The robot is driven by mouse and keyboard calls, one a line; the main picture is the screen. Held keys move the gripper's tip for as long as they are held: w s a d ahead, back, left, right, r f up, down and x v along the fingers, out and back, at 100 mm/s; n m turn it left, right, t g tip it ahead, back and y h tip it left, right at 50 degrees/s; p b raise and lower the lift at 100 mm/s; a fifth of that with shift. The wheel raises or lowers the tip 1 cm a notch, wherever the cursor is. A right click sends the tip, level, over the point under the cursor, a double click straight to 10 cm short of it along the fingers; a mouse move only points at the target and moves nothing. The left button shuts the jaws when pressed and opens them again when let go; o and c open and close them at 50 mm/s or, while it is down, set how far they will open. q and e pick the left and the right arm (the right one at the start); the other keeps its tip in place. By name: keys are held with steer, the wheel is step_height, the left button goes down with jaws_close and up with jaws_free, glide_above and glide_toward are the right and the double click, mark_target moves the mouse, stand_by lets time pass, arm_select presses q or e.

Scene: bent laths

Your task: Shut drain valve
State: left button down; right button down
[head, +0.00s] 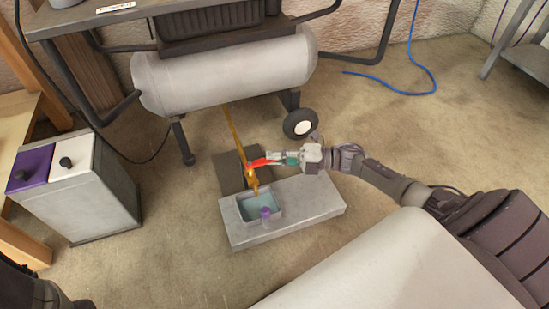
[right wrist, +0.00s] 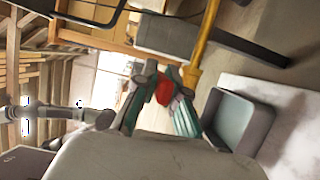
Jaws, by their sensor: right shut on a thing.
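The drain valve is at the lower end of a yellow-brown pipe (head: 232,128) that slopes down from the underside of a grey tank (head: 230,70). Its red lever (head: 259,162) sticks out to the right, crosswise to the pipe. My right gripper (head: 279,159) comes from the right and is shut on the lever's outer part. In the right wrist view, the red lever (right wrist: 164,92) is between the two fingers, beside the yellow pipe (right wrist: 203,48). The valve's inside and any flow cannot be made out. My left gripper is not clearly in view.
Below the valve, a grey tray (head: 243,211) with bluish liquid sits on a pale block (head: 315,205), with a small purple thing (head: 265,213) at its front. A tank wheel (head: 300,124) is close behind my gripper. A purple-and-white-topped box (head: 100,205) stands left.

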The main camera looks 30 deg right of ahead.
steer(key=shift+f, duration=0.1)
steer(key=c, duration=1.2)
jaws_free()
steer(key=v, duration=1.2)
steer(key=shift+w, duration=0.1)
